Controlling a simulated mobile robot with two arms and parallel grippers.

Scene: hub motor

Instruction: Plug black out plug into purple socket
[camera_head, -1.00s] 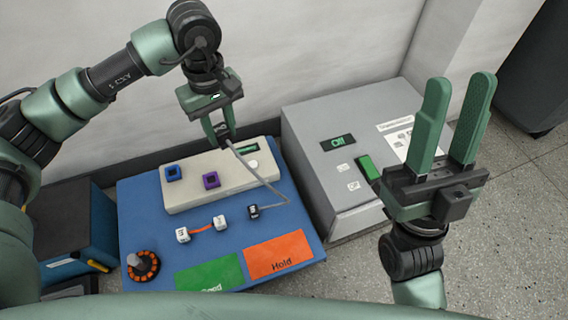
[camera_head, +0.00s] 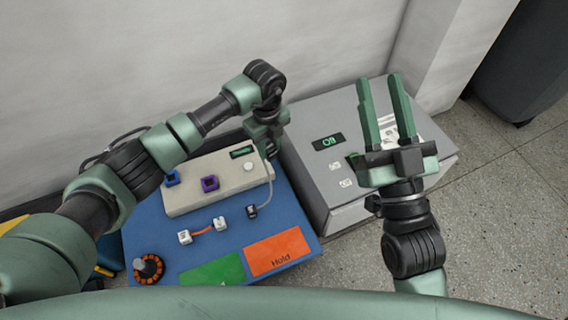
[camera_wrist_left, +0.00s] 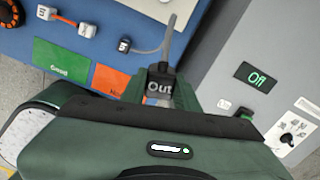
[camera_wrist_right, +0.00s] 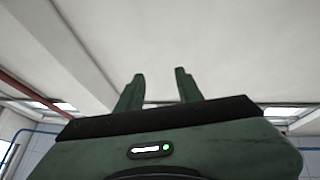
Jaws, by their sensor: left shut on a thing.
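The purple socket (camera_head: 210,184) stands on the light board on the blue panel, right of a blue socket (camera_head: 172,178). My left gripper (camera_head: 268,152) is at the right end of that board, apart from the purple socket. In the left wrist view it is shut on a black plug marked "Out" (camera_wrist_left: 160,87). A grey cable (camera_wrist_left: 170,40) runs from this plug to a small black block (camera_head: 252,211) on the panel. The plug is mostly hidden in the head view. My right gripper (camera_head: 380,80) is open and empty, raised in front of the grey box.
The grey box (camera_head: 335,185) with an "Off" display (camera_wrist_left: 256,77) stands right of the blue panel (camera_head: 150,225).

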